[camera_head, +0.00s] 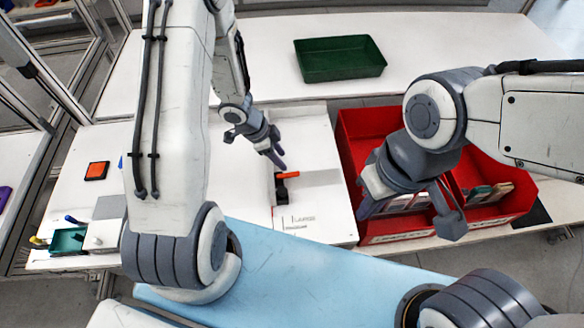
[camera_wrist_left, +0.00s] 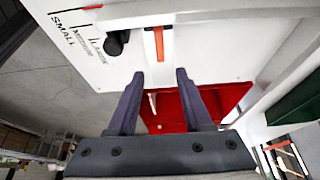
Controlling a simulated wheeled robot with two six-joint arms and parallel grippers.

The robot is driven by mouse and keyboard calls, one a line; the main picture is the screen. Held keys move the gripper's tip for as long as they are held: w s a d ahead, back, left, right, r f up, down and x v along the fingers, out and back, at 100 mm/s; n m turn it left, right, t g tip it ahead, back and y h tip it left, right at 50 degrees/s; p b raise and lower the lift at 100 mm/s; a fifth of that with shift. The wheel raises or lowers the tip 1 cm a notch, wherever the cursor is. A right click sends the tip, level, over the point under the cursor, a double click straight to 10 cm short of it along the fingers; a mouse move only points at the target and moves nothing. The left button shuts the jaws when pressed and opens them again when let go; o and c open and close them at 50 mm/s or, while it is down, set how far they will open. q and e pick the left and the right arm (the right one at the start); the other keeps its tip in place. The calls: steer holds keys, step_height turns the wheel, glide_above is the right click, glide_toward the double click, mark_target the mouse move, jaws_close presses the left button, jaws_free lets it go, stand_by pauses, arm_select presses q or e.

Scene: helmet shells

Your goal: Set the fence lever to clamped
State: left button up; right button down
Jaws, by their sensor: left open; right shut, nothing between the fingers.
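The fence lever appears to be the orange bar (camera_head: 288,175) on the white board. It also shows in the left wrist view (camera_wrist_left: 158,42), just beyond the fingertips. A black knob (camera_wrist_left: 117,42) sits beside it, near printed size labels. My left gripper (camera_head: 278,158) is above the board, close to the lever. In the left wrist view its two fingers (camera_wrist_left: 157,75) are spread with nothing between them, and they look apart from the lever. My right gripper (camera_head: 365,208) is shut and empty over the red bins. Clamp markings are not readable.
Red bins (camera_head: 354,155) with flat items stand right of the board. A green tray (camera_head: 340,75) lies on the back table. A light blue surface (camera_head: 300,275) is in front. An orange block (camera_head: 97,171) and a small green tray (camera_head: 68,240) are at left.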

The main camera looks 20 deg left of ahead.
mark_target(294, 174)
arm_select(q)
steer(key=b+x, duration=0.2)
steer(key=x, duration=0.7)
steer(key=shift+f, duration=0.1)
